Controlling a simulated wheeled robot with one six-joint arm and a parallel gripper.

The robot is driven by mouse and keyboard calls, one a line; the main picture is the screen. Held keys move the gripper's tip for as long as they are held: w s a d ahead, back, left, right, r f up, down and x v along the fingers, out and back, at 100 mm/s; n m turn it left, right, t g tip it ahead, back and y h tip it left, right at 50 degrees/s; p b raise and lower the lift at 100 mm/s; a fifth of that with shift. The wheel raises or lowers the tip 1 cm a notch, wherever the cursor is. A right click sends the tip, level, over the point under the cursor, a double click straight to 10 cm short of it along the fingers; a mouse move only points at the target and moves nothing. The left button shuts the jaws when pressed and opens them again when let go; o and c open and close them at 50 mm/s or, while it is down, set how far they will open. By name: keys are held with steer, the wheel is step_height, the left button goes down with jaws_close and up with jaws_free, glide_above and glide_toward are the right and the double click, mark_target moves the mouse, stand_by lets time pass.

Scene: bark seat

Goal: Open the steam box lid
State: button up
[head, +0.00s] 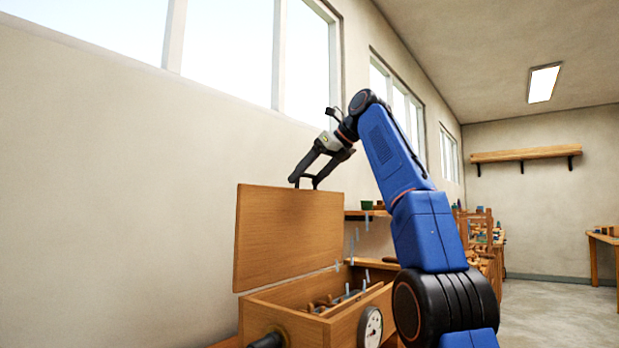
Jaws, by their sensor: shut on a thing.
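The steam box (309,330) is a wooden box at the bottom centre, with a round dial gauge on its front end. Its lid (288,236) is a flat wooden panel that stands up, nearly upright, along the box's back side, so the box is open. My gripper (305,182) is at the lid's top edge, pointing down, and is shut on the lid there. The exact contact of the fingertips is small and hard to make out.
Several pieces lie inside the open box. A wall with windows is close behind the lid. Behind my arm, a shelf (368,213) holds a green pot, and a cluttered rack stands farther back. Clear floor (545,312) shows at the right.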

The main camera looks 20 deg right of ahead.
steer(key=o, duration=1.5)
steer(key=shift+s+d+r, duration=0.4)
steer(key=shift+s+d, duration=1.2)
steer(key=shift+s, duration=0.35)
steer(key=shift+s+d, duration=1.25)
steer(key=shift+s, duration=0.35)
steer(key=shift+s+d, duration=1.2)
steer(key=shift+s, duration=0.35)
